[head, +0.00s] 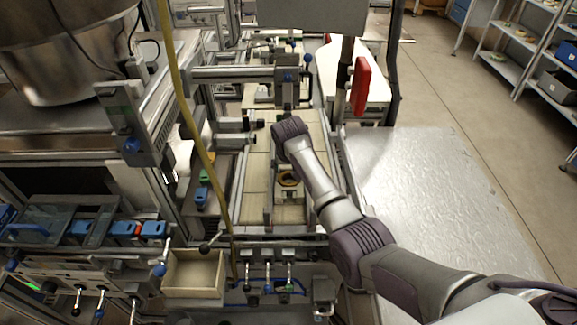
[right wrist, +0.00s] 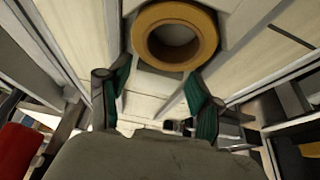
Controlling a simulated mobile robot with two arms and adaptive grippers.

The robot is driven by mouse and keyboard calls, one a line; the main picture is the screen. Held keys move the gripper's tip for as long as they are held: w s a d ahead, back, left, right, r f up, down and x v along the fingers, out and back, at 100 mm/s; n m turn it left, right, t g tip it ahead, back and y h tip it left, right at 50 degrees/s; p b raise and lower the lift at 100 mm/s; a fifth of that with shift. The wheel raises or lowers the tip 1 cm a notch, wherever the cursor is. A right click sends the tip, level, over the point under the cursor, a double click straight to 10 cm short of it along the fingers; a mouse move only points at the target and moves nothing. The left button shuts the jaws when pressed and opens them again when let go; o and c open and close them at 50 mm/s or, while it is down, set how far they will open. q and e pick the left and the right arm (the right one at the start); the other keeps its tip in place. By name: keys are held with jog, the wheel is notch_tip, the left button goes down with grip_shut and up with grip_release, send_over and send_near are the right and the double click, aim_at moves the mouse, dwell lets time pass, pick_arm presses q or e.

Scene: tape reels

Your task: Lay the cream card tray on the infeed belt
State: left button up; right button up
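A cream open-topped box (head: 195,272), which may be the card tray, sits at the lower left in the head view and looks empty. The pale infeed belt (head: 257,185) runs away from me between metal rails. My right arm reaches in from the right over the belt; its gripper is mostly hidden behind the wrist in the head view. In the right wrist view my right gripper (right wrist: 158,90) is open, its green-padded fingers apart with nothing between them. My left gripper is out of view.
A metal-topped table (head: 440,200) stands clear to the right. Machine frames, a yellow hose (head: 192,110) and a steel drum (head: 65,50) crowd the left. Levers (head: 268,272) line the near edge. A red part (head: 360,85) hangs beyond the belt.

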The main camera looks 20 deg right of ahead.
jog(key=shift+o, duration=0.5)
jog(key=shift+r, duration=0.25)
jog(key=b+v, duration=0.1)
jog(key=v, duration=1)
jog(key=shift+s+r+b, duration=0.25)
jog(key=shift+r+b, duration=0.1)
jog(key=shift+b, duration=0.05)
jog(key=shift+a+f, duration=0.1)
